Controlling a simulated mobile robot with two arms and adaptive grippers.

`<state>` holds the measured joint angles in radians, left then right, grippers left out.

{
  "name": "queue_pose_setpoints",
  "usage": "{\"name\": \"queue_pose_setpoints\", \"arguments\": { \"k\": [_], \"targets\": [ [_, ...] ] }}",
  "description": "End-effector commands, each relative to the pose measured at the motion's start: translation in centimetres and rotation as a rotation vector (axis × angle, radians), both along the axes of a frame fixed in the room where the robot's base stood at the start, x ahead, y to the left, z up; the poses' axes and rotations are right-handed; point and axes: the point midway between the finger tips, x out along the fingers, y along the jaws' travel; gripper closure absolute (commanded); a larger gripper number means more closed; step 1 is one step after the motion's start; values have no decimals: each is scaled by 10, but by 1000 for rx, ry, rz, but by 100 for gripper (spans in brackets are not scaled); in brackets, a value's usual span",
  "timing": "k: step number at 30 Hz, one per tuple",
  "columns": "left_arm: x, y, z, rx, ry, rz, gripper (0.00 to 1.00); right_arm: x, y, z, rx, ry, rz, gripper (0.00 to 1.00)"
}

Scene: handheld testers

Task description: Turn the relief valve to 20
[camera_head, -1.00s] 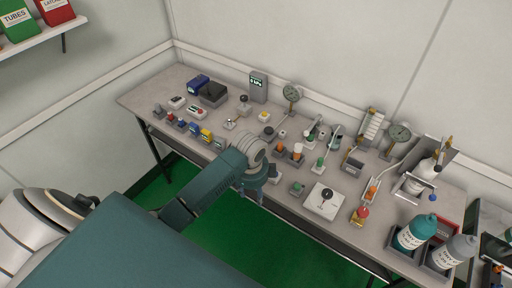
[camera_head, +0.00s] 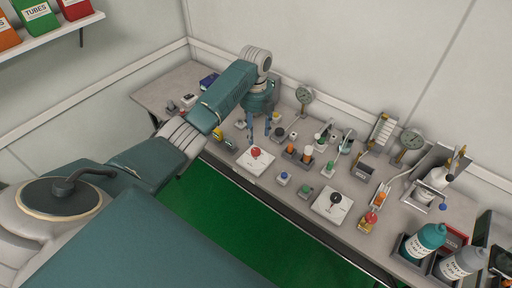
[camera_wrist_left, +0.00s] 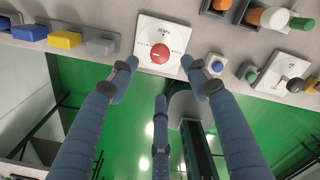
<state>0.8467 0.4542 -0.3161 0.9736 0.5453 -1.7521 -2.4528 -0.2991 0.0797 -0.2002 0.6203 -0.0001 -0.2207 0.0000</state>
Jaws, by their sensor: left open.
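A white square plate (camera_head: 249,166) with a round red knob (camera_head: 256,152) lies near the table's front edge. In the left wrist view the plate (camera_wrist_left: 146,30) has scale marks and small print too blurred to read, and a light pointer mark shows on the red knob (camera_wrist_left: 160,53). A second white plate (camera_head: 325,210) with a black knob (camera_head: 335,198) lies to the right. My left gripper (camera_head: 260,136) is open and empty, fingers down, just behind the red knob in the head view. In the left wrist view its spread fingertips (camera_wrist_left: 160,72) are close to the red knob.
Blocks with orange and green caps (camera_head: 308,150) and a small blue-button block (camera_head: 284,178) stand to the right. Dial gauges (camera_head: 304,95) and bottles (camera_head: 425,240) stand farther back and right. The green floor (camera_head: 240,220) in front is clear.

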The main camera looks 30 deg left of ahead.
Motion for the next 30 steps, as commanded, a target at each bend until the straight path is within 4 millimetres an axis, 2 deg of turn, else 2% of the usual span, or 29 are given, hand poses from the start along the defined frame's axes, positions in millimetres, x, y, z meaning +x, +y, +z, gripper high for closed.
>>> {"name": "queue_pose_setpoints", "arguments": {
  "k": [9,15,26,27,30],
  "targets": [
    [-2,-1,-61,0,4,3,52,-1,0,10,0,1,0,60],
    [0,-1,-85,1,1,2,52,-1,0,9,0,1,0,60],
    [0,-1,-92,1,-2,1,52,-1,0,9,0,1,0,60],
    [0,-1,-92,1,-2,1,54,-1,0,9,0,1,0,60],
    [0,-1,-92,2,-1,2,74,-1,0,9,0,1,-1,60]
  ]
}}
